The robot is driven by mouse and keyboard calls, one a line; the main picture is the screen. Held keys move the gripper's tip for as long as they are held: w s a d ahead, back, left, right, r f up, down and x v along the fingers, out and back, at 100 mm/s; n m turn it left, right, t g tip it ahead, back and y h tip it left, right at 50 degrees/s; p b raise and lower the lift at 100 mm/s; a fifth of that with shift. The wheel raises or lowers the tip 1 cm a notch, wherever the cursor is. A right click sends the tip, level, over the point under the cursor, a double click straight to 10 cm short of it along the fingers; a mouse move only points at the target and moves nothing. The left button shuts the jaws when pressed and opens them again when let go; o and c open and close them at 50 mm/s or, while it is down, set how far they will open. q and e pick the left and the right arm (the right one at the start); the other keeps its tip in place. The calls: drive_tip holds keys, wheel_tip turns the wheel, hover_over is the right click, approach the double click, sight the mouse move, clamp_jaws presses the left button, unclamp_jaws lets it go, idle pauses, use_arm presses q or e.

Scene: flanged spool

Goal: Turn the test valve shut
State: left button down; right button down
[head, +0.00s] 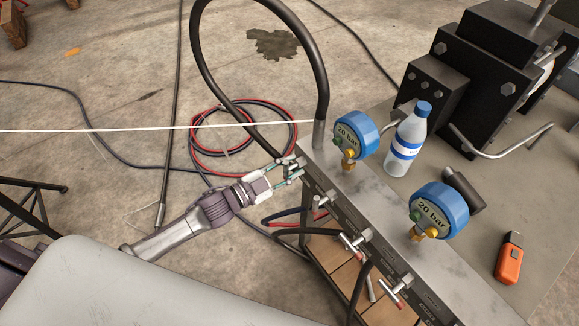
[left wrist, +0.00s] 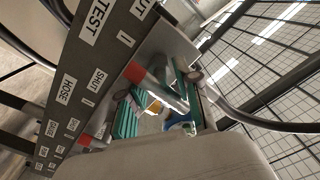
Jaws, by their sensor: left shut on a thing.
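A grey metal manifold (head: 345,205) carries a row of small T-handled valves along its side. My left gripper (head: 288,171) is at the valve at the manifold's far end and mostly hides it in the head view. In the left wrist view, the test valve's metal handle (left wrist: 168,92) has a red end and lies between the teal-padded fingers of my left gripper (left wrist: 157,97), which is shut on it. A TEST label (left wrist: 97,19) and SHUT labels (left wrist: 97,80) are on the dark panel beside it. My right gripper is not in view.
Two blue gauges reading 20 bar (head: 351,136) (head: 438,211) stand on the manifold. Other valve handles (head: 352,242) (head: 396,291) stick out nearer me. A thick black hose (head: 321,85) rises from the far end. A water bottle (head: 406,142) and orange device (head: 509,260) are on the right.

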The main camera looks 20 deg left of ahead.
use_arm(q)
drive_tip(key=c, duration=0.9)
unclamp_jaws()
drive_tip(key=shift+o, duration=0.2)
drive_tip(key=v, duration=1.2)
drive_tip(key=shift+a+f, duration=0.1)
